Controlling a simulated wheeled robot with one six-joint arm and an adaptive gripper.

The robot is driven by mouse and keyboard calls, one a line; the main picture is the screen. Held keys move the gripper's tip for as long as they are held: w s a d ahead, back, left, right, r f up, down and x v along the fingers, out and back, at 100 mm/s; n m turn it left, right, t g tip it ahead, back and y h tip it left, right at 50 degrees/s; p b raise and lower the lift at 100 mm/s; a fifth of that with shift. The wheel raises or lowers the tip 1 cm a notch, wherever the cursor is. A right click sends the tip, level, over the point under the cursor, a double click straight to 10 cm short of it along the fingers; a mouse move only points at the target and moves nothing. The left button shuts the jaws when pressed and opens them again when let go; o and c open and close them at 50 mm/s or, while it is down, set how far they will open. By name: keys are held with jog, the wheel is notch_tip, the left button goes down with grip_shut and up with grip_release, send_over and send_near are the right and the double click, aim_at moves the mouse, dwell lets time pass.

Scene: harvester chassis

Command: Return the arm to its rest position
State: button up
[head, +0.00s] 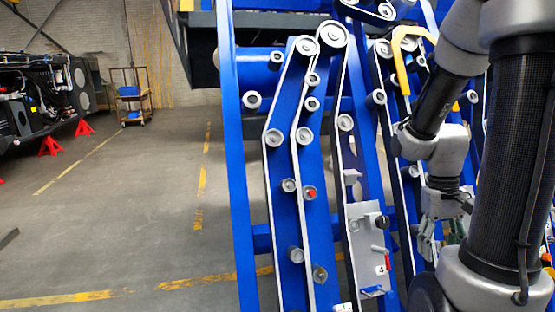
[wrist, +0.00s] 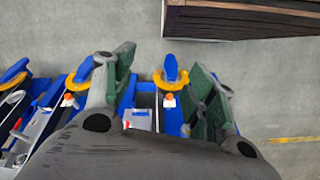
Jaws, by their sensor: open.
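My arm (head: 440,90) is folded at the right side of the head view, in front of the blue harvester chassis (head: 240,180). My gripper (head: 437,243) hangs low there, partly hidden by my dark arm link. In the wrist view my gripper (wrist: 163,88) shows two green-padded fingers spread wide apart. It is open, with nothing held between the pads. Beyond the fingers are a blue part with a yellow ring (wrist: 171,80) and blue chassis members; I cannot tell how far away they are.
Belts and pulleys (head: 305,135) run up the chassis. A grey panel (head: 372,250) with a red handle sits low beside my arm. A yellow hook-shaped part (head: 402,60) is near my upper arm. A cart (head: 131,97) and red stands (head: 50,146) are far left. The floor at left is mostly clear.

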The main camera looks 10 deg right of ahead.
jog(key=s+a+r+n+t, duration=0.1)
jog(key=a+r+t, duration=0.2)
jog(key=a+r, duration=0.2)
jog(key=s+a+r+n+t, duration=0.1)
jog(key=a+r+t, duration=0.3)
jog(key=r, duration=0.6)
jog(key=shift+a+r+n, duration=0.2)
jog(key=shift+a+n, duration=0.3)
jog(key=shift+a, duration=0.4)
